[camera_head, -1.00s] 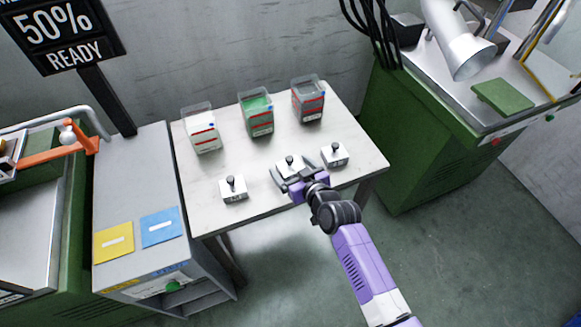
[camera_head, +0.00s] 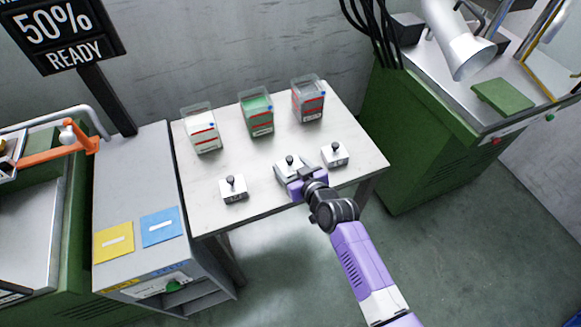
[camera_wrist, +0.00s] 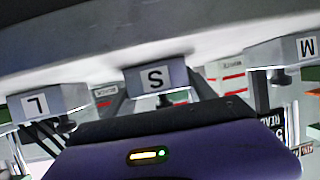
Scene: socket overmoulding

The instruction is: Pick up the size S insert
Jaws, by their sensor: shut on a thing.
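The size S insert (camera_wrist: 156,79) is a light metal block with an S label and a dark knob. It stands in the middle of the front row on the table, and also shows in the head view (camera_head: 289,163). My gripper (camera_head: 290,172) is shut on this insert, with a finger on each side; the fingers also show in the wrist view (camera_wrist: 158,92). The insert appears to rest on the table still. The M insert (camera_head: 233,188) is to its left and the L insert (camera_head: 334,154) to its right in the head view.
Three bins with white (camera_head: 205,137), green (camera_head: 259,115) and dark (camera_head: 308,101) contents stand at the back of the table (camera_head: 212,215). A grey cabinet with yellow (camera_head: 114,242) and blue (camera_head: 161,227) plates is at left. A green machine (camera_head: 425,140) is at right.

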